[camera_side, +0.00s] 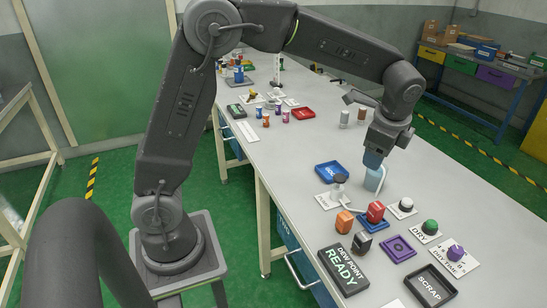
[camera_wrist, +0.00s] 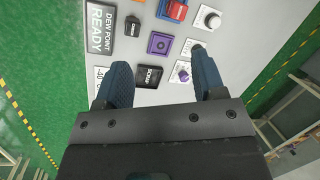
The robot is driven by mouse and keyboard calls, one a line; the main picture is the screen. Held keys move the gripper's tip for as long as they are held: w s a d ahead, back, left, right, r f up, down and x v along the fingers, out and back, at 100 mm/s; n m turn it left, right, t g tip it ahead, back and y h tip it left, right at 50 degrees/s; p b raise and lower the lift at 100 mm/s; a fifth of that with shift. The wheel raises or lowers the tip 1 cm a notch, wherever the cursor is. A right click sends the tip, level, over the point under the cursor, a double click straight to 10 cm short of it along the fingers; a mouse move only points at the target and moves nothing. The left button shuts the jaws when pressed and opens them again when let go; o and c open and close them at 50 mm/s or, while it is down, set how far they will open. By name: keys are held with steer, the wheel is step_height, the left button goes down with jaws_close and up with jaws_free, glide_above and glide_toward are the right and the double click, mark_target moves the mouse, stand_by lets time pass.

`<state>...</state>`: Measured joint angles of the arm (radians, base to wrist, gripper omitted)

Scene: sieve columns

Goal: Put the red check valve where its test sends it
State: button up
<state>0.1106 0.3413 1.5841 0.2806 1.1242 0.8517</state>
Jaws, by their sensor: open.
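The red check valve (camera_side: 375,211) sits on a blue pad (camera_side: 385,226) in the side view. In the wrist view the red valve (camera_wrist: 178,10) shows at the top edge, partly cut off. My gripper (camera_side: 373,180) is above the table, behind the valve in the side view and apart from it. In the wrist view my gripper's fingers (camera_wrist: 160,66) are spread wide with nothing held between them. The display (camera_side: 343,268) reads "DEW POINT READY". A black tray (camera_side: 430,287) is marked "SCRAP", and a purple tray (camera_side: 398,248) is empty.
An orange block (camera_side: 344,221) and a black block (camera_side: 361,243) stand near the red valve. A white knob (camera_side: 406,204), green button (camera_side: 430,227) and purple knob (camera_side: 455,252) sit on labelled plates. A blue tray (camera_side: 330,171) lies left of my gripper. Small cylinders stand farther back.

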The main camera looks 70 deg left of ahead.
steer(key=s+r+n+t+h, duration=0.1)
steer(key=s+n, duration=0.5)
steer(key=s, duration=0.6)
steer(key=s+r+n+t+h, duration=0.1)
steer(key=s+r+n+t, duration=0.2)
steer(key=s, duration=0.9)
steer(key=n, duration=0.2)
steer(key=shift+s+a+r+n+h, duration=0.25)
steer(key=shift+a+r+n+h, duration=0.05)
steer(key=shift+r+n+h, duration=0.1)
steer(key=shift+o, duration=0.5)
steer(key=shift+s+f, duration=0.25)
steer(key=shift+s, duration=0.05)
